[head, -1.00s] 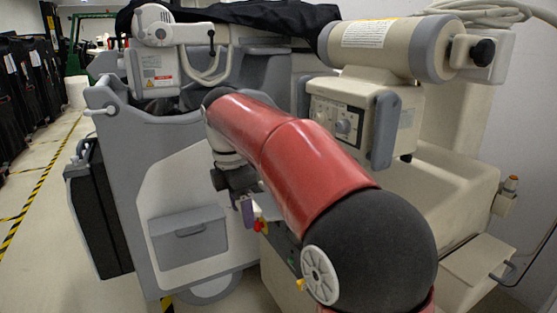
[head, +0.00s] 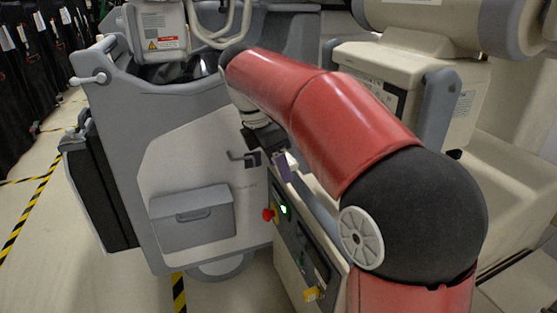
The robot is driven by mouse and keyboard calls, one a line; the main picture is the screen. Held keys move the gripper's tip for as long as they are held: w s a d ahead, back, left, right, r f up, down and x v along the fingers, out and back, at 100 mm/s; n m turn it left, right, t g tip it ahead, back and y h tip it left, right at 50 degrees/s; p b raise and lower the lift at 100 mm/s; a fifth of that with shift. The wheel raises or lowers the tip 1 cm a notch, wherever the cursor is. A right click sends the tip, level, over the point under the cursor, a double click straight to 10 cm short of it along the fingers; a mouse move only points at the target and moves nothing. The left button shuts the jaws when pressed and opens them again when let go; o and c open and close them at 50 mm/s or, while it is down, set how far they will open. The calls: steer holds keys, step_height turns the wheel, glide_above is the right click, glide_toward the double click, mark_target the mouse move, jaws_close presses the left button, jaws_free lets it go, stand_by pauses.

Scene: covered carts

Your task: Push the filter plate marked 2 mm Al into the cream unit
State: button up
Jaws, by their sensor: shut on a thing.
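My gripper (head: 262,156) hangs below the wrist of my red arm, in front of the grey cart's pale side panel. The large cream unit (head: 420,75) stands to the right behind my arm, with a control box and a cylindrical head cut off at the top. My arm hides part of it.
The grey cart (head: 130,120) with a latched compartment (head: 191,216) stands behind the gripper. A red knob (head: 268,214) and a green light sit on a low cream box (head: 290,262) below the gripper. Open floor (head: 60,220) with yellow-black tape lies at left.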

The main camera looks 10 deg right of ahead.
steer(key=shift+r+p, duration=0.3)
steer(key=shift+w+d+f+p, duration=0.1)
steer(key=shift+w+d+p, duration=0.1)
steer(key=shift+d, duration=0.7)
steer(key=shift+w+d+p, duration=0.15)
steer(key=shift+d, duration=0.8)
steer(key=shift+w+d+f+p, duration=0.1)
steer(key=shift+w+d+p, duration=0.1)
steer(key=shift+d, duration=0.7)
steer(key=w+d, duration=0.1)
steer(key=d, duration=0.6)
steer(key=shift+w+d, duration=0.25)
steer(key=shift+d, duration=0.05)
stand_by(1.5)
steer(key=o, duration=1.4)
steer(key=shift+r, duration=0.1)
steer(key=shift+c, duration=0.2)
steer(key=v, duration=0.8)
steer(key=shift+s+r, duration=0.15)
steer(key=shift+r, duration=0.15)
steer(key=shift+f, duration=0.25)
